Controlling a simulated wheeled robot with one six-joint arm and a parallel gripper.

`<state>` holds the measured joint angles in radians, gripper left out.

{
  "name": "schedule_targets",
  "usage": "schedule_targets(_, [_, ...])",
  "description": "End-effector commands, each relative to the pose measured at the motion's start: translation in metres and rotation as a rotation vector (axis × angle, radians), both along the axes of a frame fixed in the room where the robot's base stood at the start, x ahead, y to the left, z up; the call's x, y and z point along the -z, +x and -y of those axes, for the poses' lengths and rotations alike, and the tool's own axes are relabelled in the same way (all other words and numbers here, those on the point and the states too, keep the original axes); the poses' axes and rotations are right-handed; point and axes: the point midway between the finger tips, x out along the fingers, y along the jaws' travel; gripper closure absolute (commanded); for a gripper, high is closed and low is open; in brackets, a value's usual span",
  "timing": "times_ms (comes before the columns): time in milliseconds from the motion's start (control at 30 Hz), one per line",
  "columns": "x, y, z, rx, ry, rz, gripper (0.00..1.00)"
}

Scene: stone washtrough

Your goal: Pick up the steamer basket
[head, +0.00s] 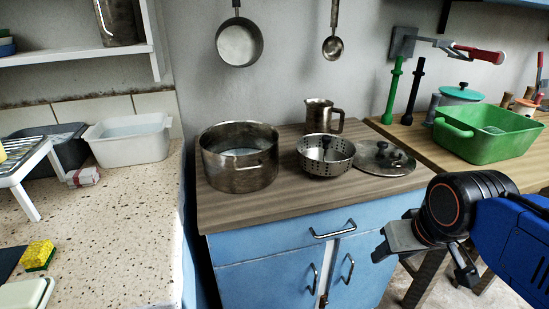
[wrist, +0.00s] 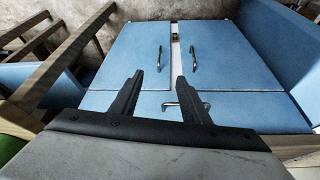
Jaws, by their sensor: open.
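The steamer basket (head: 327,160) is a grey metal bowl with many small holes and a dark post in its middle. It stands upright on the wooden counter of the blue cabinet, in the head view, between the large pot and a lid. My gripper (head: 396,247) is to the right of and lower than the basket, in front of the cabinet, well apart from it. In the wrist view my gripper (wrist: 163,88) is open and empty, its two dark fingers pointing at the blue cabinet doors. The basket does not show in the wrist view.
A large pot (head: 238,160) stands left of the basket, a metal jug (head: 322,115) behind it, and a lid (head: 383,160) close on its right. A green tub (head: 490,135) is farther right. The counter (head: 310,193) in front of the basket is clear.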

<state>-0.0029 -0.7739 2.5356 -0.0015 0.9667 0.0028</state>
Motion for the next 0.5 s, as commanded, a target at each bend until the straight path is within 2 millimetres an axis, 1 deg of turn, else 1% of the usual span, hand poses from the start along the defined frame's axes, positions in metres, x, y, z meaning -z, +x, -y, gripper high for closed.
schedule_targets(67, [-0.006,0.004,-0.001,0.017,0.009,-0.004,0.58])
schedule_targets(167, [-0.024,0.016,-0.003,0.084,0.04,-0.019,0.58])
schedule_targets(267, [-0.054,0.035,-0.006,0.205,0.093,-0.048,0.58])
schedule_targets(300, [-0.068,0.044,-0.008,0.263,0.117,-0.061,0.58])
schedule_targets(500, [-0.133,0.091,-0.018,0.564,0.223,-0.126,0.58])
